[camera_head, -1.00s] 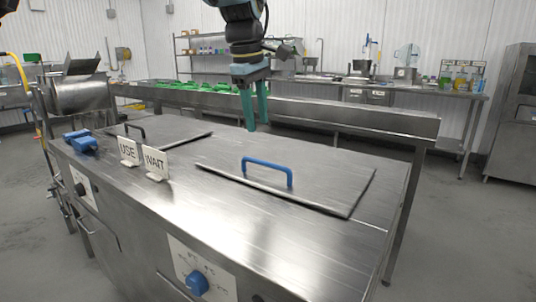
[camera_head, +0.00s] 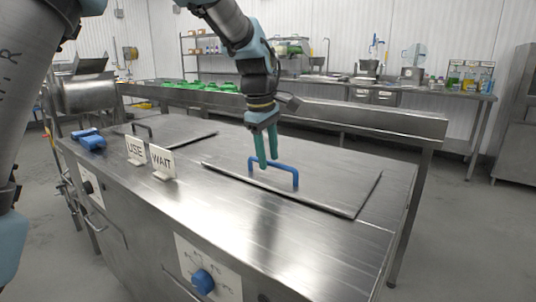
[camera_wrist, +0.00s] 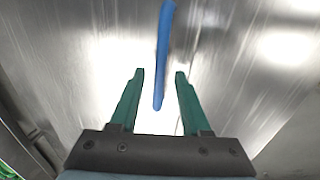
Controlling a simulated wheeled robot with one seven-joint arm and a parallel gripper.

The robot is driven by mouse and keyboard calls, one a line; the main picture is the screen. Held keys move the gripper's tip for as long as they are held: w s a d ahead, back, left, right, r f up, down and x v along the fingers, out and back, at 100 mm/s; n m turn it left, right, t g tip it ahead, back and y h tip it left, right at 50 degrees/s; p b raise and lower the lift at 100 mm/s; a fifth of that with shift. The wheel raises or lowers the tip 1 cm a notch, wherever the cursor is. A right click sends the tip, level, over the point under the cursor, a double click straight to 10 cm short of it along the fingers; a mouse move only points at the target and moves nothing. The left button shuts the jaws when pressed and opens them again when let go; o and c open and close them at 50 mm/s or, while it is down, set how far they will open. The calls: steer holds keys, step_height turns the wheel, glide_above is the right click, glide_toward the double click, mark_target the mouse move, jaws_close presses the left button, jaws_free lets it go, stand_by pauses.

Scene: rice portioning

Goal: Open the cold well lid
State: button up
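The cold well lid (camera_head: 330,200) is a flat steel panel lying shut on the right part of the steel counter. Its blue arched handle (camera_head: 284,166) stands up from it, and the handle also shows in the wrist view (camera_wrist: 162,55). My gripper (camera_head: 267,166) points down beside the handle's left part, just above the lid. In the wrist view its two green fingers (camera_wrist: 159,74) are apart, with the handle's near end between them in the picture. The fingers do not visibly touch the handle. Contact cannot be told for sure.
A second lid with a black handle (camera_head: 142,128) lies at the left. USE (camera_head: 136,151) and WAIT (camera_head: 162,160) signs stand between the lids. Blue objects (camera_head: 90,141) sit at the left edge. A blue knob (camera_head: 203,281) is on the front panel. A long steel table (camera_head: 350,117) stands behind.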

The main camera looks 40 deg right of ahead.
jaws_close()
stand_by(1.3)
